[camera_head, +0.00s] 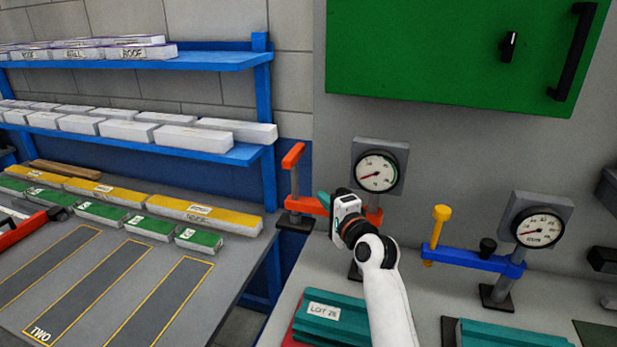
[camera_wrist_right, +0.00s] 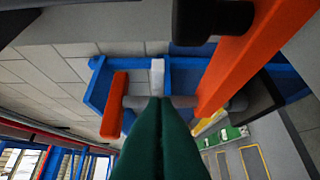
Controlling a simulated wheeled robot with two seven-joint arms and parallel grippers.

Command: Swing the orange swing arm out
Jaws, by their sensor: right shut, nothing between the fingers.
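The orange swing arm (camera_head: 306,205) reaches left from its post below the left dial gauge (camera_head: 376,172). An upright spindle with an orange handle (camera_head: 293,156) stands at its free end. My right gripper (camera_head: 323,201) is in front of the arm, its green fingers shut and empty; it hides the arm's middle. In the right wrist view the shut green fingers (camera_wrist_right: 158,105) point between the orange bar (camera_wrist_right: 240,55) on the right and the orange handle (camera_wrist_right: 115,105) on the left. I cannot tell whether the fingers touch the arm. My left gripper is not in view.
A blue swing arm (camera_head: 465,258) with a yellow handle (camera_head: 440,213) stands right, below another gauge (camera_head: 537,228). A green cabinet (camera_head: 440,50) hangs above. Teal panels (camera_head: 335,318) lie on the bench in front. Blue shelves (camera_head: 200,150) with white blocks stand left.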

